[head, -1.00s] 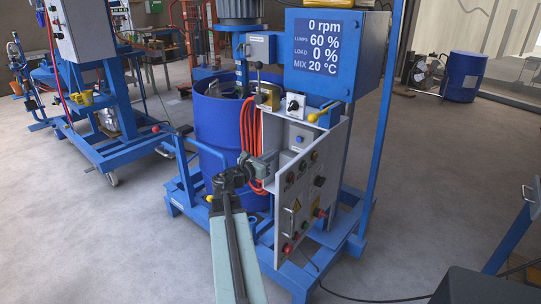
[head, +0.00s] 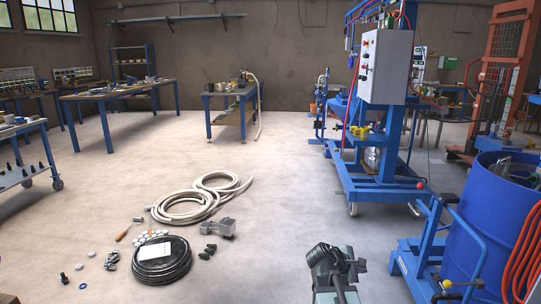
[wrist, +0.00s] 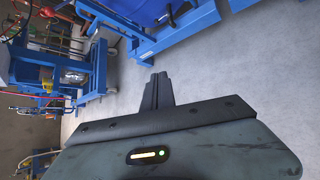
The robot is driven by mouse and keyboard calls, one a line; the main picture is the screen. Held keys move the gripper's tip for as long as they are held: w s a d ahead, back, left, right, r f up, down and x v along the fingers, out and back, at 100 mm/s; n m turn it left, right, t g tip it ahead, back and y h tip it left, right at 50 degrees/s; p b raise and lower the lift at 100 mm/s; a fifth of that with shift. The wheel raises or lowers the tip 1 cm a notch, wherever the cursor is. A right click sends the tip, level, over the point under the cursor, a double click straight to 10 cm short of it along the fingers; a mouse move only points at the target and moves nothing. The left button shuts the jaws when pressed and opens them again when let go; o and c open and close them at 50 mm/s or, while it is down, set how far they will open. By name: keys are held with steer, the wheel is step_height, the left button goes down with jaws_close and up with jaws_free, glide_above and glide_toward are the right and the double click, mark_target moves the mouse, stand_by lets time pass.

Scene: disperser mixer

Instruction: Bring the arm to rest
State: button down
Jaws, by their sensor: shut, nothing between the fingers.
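My gripper (head: 338,258) is low in the head view, right of centre, held over bare floor. It is shut and empty. In the wrist view its dark fingers (wrist: 158,88) lie together with pale floor beyond them. The blue mixer drum (head: 493,220) and its blue frame (head: 408,262) stand to the right of my gripper in the head view, apart from it. Part of blue machinery (wrist: 150,42) also shows at the top of the wrist view.
A coiled white hose (head: 198,200), a black coil (head: 162,262) and small loose parts lie on the floor to the left. A blue wheeled machine (head: 378,185) stands ahead on the right. Workbenches (head: 130,92) line the back. Open floor (head: 280,170) lies between.

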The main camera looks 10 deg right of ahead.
steer(key=s+a+f+m+g+y, duration=0.1)
steer(key=s+a+f+m+y, duration=0.3)
steer(key=a, duration=0.5)
steer(key=s+a+f+m+g+y, duration=0.25)
steer(key=a+m, duration=0.25)
steer(key=a, duration=0.3)
steer(key=s+a+f+m+g+y, duration=0.1)
steer(key=s+a+f+m+y, duration=0.15)
steer(key=a+m, duration=0.45)
step_height(320, 180, up, 28)
steer(key=a+n+p, duration=0.1)
steer(key=n+p, duration=0.1)
steer(key=p, duration=2.6)
steer(key=shift+w+a+f+y, duration=0.15)
steer(key=shift+w+a+y, duration=0.15)
steer(key=shift+a+y, duration=0.1)
steer(key=shift+d+t, duration=0.1)
steer(key=shift+t, duration=0.15)
